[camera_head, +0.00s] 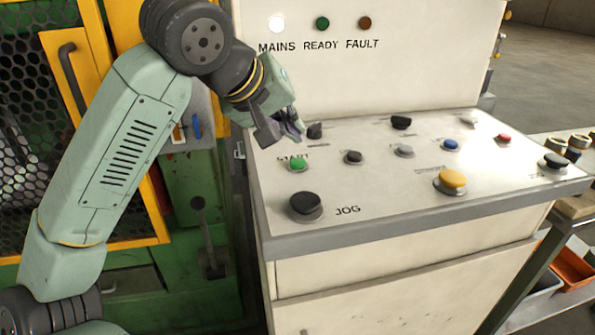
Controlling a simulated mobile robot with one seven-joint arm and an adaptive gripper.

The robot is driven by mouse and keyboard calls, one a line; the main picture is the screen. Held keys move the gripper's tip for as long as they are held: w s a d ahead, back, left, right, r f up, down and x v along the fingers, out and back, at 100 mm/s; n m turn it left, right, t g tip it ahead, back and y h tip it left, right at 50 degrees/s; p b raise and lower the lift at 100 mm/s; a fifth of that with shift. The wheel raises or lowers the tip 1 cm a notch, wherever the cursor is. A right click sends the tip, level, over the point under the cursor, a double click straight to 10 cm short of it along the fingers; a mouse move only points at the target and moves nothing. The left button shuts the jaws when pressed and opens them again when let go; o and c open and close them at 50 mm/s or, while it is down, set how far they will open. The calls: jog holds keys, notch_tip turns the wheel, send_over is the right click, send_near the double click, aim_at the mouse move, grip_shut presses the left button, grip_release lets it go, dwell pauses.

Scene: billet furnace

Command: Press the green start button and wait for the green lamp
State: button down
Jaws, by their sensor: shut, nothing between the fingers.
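The green start button (298,164) is at the left of the white sloped control panel (395,219), under a partly covered "START" label. My gripper (297,133) is shut and empty. Its fingertips appear just behind the green button in the picture, and I see no contact between them. The READY lamp (322,23) on the upright panel is dark green and looks unlit. The MAINS lamp (277,23) glows white. The FAULT lamp (365,23) is dull reddish brown.
A large black JOG button (305,205) sits in front of the green one. Other black, grey, blue, red and yellow buttons (452,181) spread rightward. A yellow-framed mesh door (60,130) stands at left. A bench with orange bins (568,266) is at right.

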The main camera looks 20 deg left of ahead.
aim_at(293, 160)
jog(key=shift+f+b, duration=0.55)
jog(key=shift+f, duration=0.55)
jog(key=shift+f, duration=0.1)
dwell(0.5)
jog(key=shift+f+b, duration=0.3)
jog(key=shift+b, duration=0.2)
jog(key=shift+f+b, duration=0.45)
dwell(0.3)
jog(key=shift+r, duration=0.15)
dwell(0.3)
jog(key=shift+r+p, duration=0.55)
jog(key=shift+r, duration=0.15)
jog(key=shift+r, duration=0.1)
notch_tip(293, 160, up, 5)
jog(key=p, duration=0.3)
